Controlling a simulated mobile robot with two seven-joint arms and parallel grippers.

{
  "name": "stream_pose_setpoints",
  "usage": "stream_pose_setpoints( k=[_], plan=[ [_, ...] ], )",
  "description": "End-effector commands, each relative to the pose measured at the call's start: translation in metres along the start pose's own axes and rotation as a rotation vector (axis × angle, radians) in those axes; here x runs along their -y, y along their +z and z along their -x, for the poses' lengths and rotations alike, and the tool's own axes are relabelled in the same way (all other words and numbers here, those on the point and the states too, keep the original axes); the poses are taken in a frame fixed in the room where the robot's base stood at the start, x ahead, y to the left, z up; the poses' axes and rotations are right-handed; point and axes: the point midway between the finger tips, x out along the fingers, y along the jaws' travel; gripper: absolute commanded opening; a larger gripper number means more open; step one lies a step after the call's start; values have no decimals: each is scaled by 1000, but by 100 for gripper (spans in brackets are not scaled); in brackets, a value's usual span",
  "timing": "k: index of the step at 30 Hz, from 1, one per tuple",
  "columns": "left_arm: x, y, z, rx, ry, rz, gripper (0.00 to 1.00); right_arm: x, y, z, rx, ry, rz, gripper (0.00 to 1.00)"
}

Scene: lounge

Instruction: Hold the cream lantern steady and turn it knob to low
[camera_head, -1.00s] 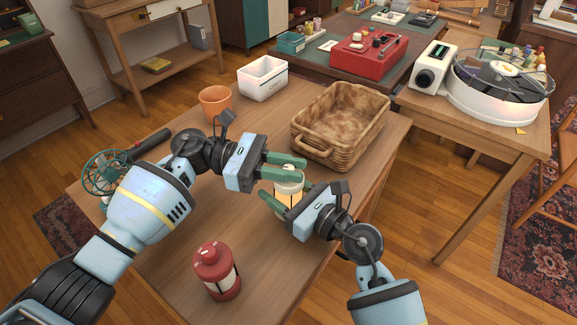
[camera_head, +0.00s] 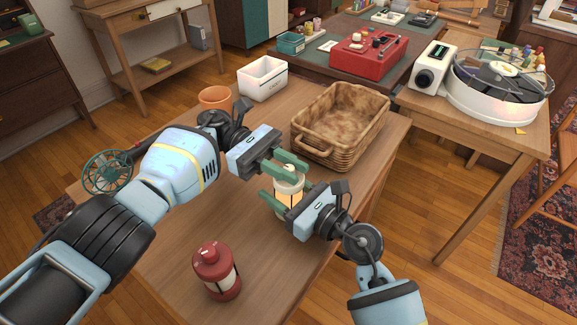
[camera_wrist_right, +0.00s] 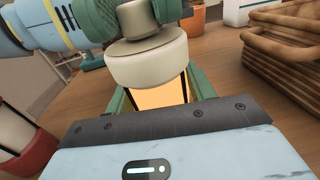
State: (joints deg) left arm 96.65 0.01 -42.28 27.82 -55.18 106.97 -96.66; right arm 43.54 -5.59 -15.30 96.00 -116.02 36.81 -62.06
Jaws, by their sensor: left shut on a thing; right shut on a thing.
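The cream lantern (camera_head: 290,184) stands upright near the table's right edge, its pane glowing warm yellow. My right gripper (camera_head: 277,196) is shut on its body from the front right; its green fingers also flank the lantern (camera_wrist_right: 147,68) in the right wrist view. My left gripper (camera_head: 288,167) comes in from the upper left, shut on the knob (camera_wrist_right: 137,19) at the lantern's top. The fingers hide much of the knob, and its setting cannot be read.
A red lantern (camera_head: 216,272) stands at the table's front. A wicker basket (camera_head: 340,127) is close behind the cream lantern. A white bin (camera_head: 262,79), an orange pot (camera_head: 214,98) and a green wire-caged fan (camera_head: 107,172) stand farther back and left. The table's middle left is clear.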

Motion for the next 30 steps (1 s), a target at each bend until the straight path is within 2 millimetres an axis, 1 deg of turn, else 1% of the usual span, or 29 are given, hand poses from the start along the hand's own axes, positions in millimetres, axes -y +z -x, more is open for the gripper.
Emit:
stream_pose_setpoints(
  k=[1,23,24,27,28,30],
  plan=[
    [-1,-4,0,-7,1,10,0,-4,1,-1,1,8,4,22],
    [2,-4,1,-3,-30,11,0,-4,1,-1,3,9,0,22],
    [2,-4,1,-3,-29,11,26,-4,1,-1,3,9,0,22],
    [2,-3,1,-2,-30,9,39,-3,1,-1,3,7,0,22],
    [2,-2,1,-1,-31,8,41,-3,1,-1,3,7,0,22],
    [2,-2,1,-1,-31,7,41,-2,1,-1,3,6,1,22]
  ],
)
